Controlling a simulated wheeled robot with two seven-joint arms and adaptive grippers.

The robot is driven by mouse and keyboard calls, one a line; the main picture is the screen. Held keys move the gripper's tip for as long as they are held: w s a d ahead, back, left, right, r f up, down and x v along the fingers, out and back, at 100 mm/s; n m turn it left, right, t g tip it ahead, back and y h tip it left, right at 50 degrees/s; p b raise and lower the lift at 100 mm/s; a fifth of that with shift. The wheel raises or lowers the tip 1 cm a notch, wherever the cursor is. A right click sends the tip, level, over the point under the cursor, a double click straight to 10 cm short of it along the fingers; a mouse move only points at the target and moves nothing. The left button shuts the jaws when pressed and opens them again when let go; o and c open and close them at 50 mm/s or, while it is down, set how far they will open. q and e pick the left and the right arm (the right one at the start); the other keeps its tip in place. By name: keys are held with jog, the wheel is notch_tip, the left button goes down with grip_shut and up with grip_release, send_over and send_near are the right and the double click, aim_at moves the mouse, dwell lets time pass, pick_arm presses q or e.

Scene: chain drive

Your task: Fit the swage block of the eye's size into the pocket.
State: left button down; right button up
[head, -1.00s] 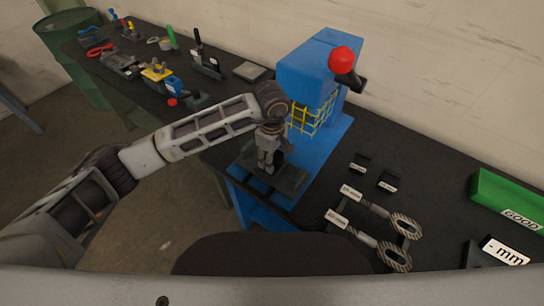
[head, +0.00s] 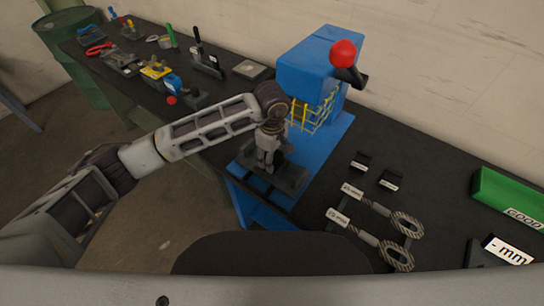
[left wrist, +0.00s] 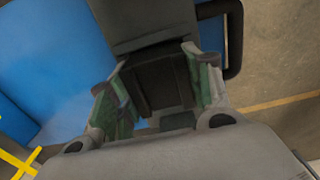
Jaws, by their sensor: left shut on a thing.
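My left gripper (head: 264,166) points down at the dark grey pocket fixture (head: 292,180) in front of the blue press (head: 306,68). In the left wrist view its green-padded fingers (left wrist: 160,88) are shut on a dark block (left wrist: 158,80), taken to be a swage block. Its size marking is not readable. I cannot tell whether it sits in the pocket or just above it. Two more small dark blocks with white labels, one (head: 361,161) behind the other (head: 389,181), lie on the bench. Two rope eyes, one upper (head: 407,222) and one lower (head: 397,256), lie nearer. My right gripper is not in view.
The press has a red-knobbed lever (head: 343,54) and a yellow wire guard (head: 318,113) close to my left wrist. A green GOOD bin (head: 505,192) and a "- mm" sign (head: 507,250) stand at the right. Several tools crowd the bench's far left end.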

pick_arm(q)
jog(key=shift+f, duration=0.1)
dwell(0.3)
jog(key=c, duration=0.6)
grip_release()
jog(key=shift+c, duration=0.2)
jog(key=shift+o, duration=0.4)
jog(key=shift+f, duration=0.15)
notch_tip(320, 180, up, 12)
